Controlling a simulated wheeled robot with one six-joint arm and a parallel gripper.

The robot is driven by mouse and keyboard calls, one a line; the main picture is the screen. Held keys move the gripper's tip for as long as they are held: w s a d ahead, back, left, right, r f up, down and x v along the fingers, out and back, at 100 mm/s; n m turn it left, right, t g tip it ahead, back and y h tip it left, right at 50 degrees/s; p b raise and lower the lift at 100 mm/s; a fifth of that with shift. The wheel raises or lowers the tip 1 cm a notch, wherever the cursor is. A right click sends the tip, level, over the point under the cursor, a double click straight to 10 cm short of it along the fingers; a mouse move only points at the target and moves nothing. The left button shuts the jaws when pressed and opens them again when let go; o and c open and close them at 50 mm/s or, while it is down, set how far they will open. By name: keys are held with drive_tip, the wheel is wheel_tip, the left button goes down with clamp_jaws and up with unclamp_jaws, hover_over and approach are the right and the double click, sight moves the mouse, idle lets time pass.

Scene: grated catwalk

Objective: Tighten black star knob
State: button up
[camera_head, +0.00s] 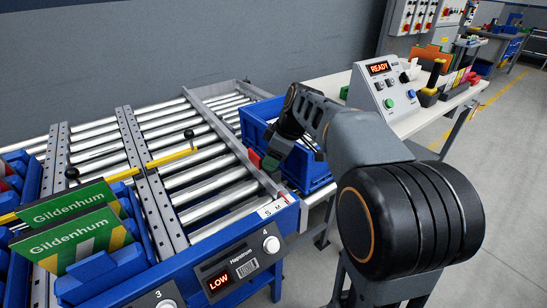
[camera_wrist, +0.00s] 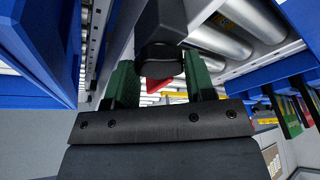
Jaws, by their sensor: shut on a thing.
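In the wrist view a black knob (camera_wrist: 160,48) lies between the two green fingers of my gripper (camera_wrist: 160,66). The fingers are shut on it, one at each side. Its star shape cannot be made out from this angle. A red pointed piece (camera_wrist: 156,85) shows just below the knob, between the fingers. In the head view my gripper (camera_head: 269,163) is at the right side rail of the roller conveyor, and the red piece (camera_head: 254,158) shows beside it. The knob is hidden there by my gripper and arm.
A small S M L scale (camera_head: 272,208) is at the rail's front end.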

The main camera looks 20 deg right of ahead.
drive_tip(key=shift+s+a+m+t+h, duration=0.1)
drive_tip(key=shift+m+t+h, duration=0.2)
drive_tip(key=shift+m, duration=0.75)
drive_tip(key=shift+m+t+h, duration=0.3)
drive_tip(key=shift+m, duration=0.75)
drive_tip(key=o, duration=0.9)
drive_tip(key=shift+r, duration=0.1)
drive_tip(key=p+v, duration=0.3)
drive_tip(key=v, duration=1)
drive_tip(key=shift+s+r, duration=0.15)
drive_tip(key=shift+r, duration=0.15)
